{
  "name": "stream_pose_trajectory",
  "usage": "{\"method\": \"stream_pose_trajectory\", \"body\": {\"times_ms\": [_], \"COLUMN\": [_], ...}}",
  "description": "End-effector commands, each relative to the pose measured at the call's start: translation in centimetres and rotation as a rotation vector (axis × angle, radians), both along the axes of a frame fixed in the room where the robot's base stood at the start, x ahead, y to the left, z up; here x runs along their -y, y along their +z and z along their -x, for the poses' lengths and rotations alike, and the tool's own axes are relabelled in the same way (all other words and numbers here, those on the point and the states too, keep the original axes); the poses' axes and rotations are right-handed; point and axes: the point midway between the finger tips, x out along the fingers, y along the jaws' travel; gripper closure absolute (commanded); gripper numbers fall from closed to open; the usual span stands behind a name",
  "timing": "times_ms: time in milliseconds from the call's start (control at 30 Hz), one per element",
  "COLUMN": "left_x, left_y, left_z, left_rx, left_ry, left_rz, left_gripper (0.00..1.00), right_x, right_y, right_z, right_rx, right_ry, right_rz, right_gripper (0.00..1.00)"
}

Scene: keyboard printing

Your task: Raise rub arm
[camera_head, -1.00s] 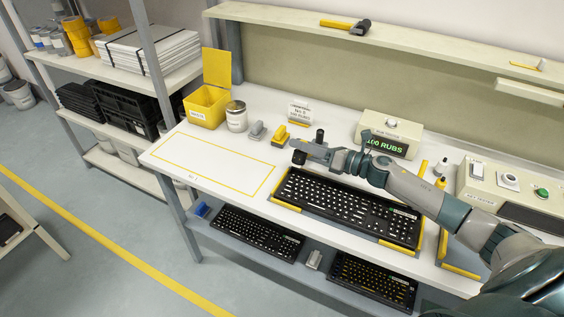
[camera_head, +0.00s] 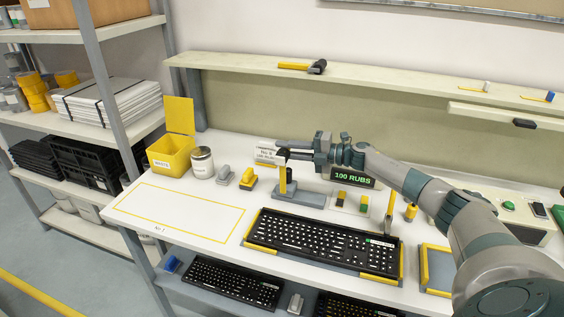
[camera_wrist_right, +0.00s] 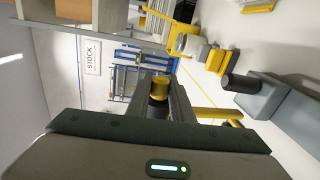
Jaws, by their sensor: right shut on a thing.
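The rub arm is a yellow bar (camera_head: 282,181) that stands about upright at the left end of a grey base (camera_head: 301,197) on the bench, beside a short black post (camera_head: 290,187). My right gripper (camera_head: 283,154) is at the bar's top end, above the base. The yellow bar (camera_wrist_right: 217,113) runs from there to the right, towards the grey base (camera_wrist_right: 268,95). The fingers hide part of the knob. My left gripper is not in view.
A black keyboard (camera_head: 325,243) lies in front of the base. A display (camera_head: 353,176) reading "100 RUBS" stands behind my right arm. A yellow bin (camera_head: 171,154), a white can (camera_head: 201,162) and small grey and yellow blocks are at left. The yellow-outlined area (camera_head: 180,212) is clear.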

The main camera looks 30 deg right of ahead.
Motion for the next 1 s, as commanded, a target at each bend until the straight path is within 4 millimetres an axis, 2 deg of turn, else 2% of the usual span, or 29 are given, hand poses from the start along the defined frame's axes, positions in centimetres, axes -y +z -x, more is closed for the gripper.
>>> {"method": "stream_pose_trajectory", "body": {"times_ms": [33,167,300,900,933,1000], "left_x": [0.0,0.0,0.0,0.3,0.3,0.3], "left_y": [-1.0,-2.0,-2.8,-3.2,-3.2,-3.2], "left_z": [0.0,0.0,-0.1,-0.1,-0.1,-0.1], "left_rx": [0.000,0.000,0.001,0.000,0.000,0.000], "left_ry": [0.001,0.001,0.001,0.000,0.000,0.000], "left_rz": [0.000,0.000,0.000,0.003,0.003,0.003], "left_gripper": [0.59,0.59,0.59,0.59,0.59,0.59], "right_x": [0.6,1.3,1.9,2.5,2.5,2.4], "right_y": [-0.3,-0.7,-1.0,-1.2,-1.2,-1.2], "right_z": [-0.5,-1.1,-1.5,-1.9,-1.9,-1.8], "right_rx": [-0.017,-0.073,-0.068,-0.068,-0.068,-0.069], "right_ry": [-0.004,-0.003,-0.002,-0.006,-0.006,-0.005], "right_rz": [-0.031,-0.101,-0.094,-0.088,-0.088,-0.088], "right_gripper": [1.00,1.00,1.00,1.00,0.76,0.61]}}
